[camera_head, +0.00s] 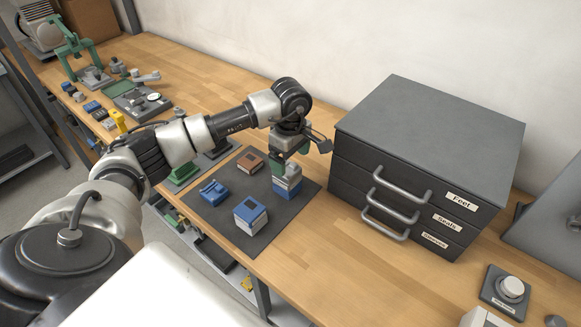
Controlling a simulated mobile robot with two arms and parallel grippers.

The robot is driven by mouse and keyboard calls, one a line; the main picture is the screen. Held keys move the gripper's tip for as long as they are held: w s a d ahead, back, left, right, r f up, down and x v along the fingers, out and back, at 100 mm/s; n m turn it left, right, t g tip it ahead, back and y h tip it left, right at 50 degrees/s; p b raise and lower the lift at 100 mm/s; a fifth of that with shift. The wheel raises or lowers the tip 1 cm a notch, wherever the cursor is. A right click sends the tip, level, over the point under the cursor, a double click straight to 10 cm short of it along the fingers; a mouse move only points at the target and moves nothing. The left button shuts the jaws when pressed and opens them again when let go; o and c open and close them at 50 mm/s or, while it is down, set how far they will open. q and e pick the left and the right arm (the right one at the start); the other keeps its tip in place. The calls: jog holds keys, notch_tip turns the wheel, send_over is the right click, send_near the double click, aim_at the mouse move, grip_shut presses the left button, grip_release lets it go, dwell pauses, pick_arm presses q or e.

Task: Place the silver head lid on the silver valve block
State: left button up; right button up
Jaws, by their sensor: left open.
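My left gripper (284,163) reaches over the dark mat (222,216) from above, pointing down, and is open. Right at its fingers is a silver stack (290,172) on a blue block (287,191); the silver head lid and silver valve block seem to be in this stack, but the fingers partly cover it and I cannot tell the two apart. I cannot tell whether the fingers touch it. A second block, blue on top with pale sides (250,216), stands nearer the front of the mat. My right gripper is not in view.
A blue part (213,192) and a brown-topped block (250,161) lie on the mat. A dark drawer cabinet (425,150) with protruding handles stands close on the right. Small parts and a green press (76,48) are at the far left.

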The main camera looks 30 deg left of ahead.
aim_at(290, 170)
pick_arm(q)
notch_tip(290, 170, up, 9)
jog(key=b, duration=0.1)
jog(key=shift+f+b, duration=0.2)
jog(key=shift+b, duration=0.1)
dwell(0.4)
